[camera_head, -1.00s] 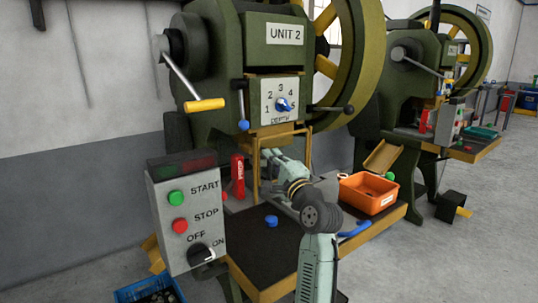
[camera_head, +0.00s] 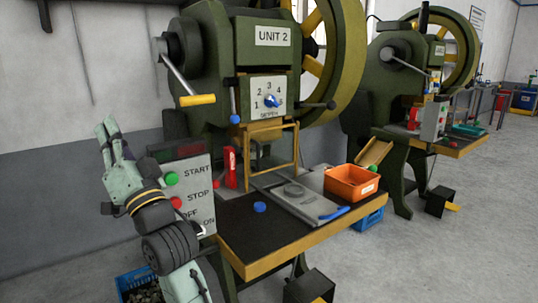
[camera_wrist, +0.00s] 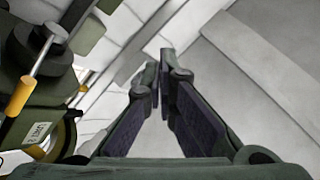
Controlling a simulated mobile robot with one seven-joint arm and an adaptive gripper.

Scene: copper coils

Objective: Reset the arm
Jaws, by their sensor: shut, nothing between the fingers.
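My gripper (camera_head: 108,127) is raised at the left of the head view, pointing up, in front of the grey wall and left of the control box. In the wrist view its two dark fingers (camera_wrist: 163,80) come together at the tips, with nothing between them. My arm below it covers part of the control box's lower left side. The green press marked UNIT 2 (camera_head: 205,70) stands behind, and its handle with the orange grip also shows at the left of the wrist view (camera_wrist: 30,75).
The control box (camera_head: 200,183) with START and STOP buttons is close beside my arm. The press table (camera_head: 235,225) holds a metal plate (camera_head: 300,207), a blue knob (camera_head: 259,207) and an orange bin (camera_head: 352,175). A blue crate (camera_head: 130,280) is on the floor at lower left.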

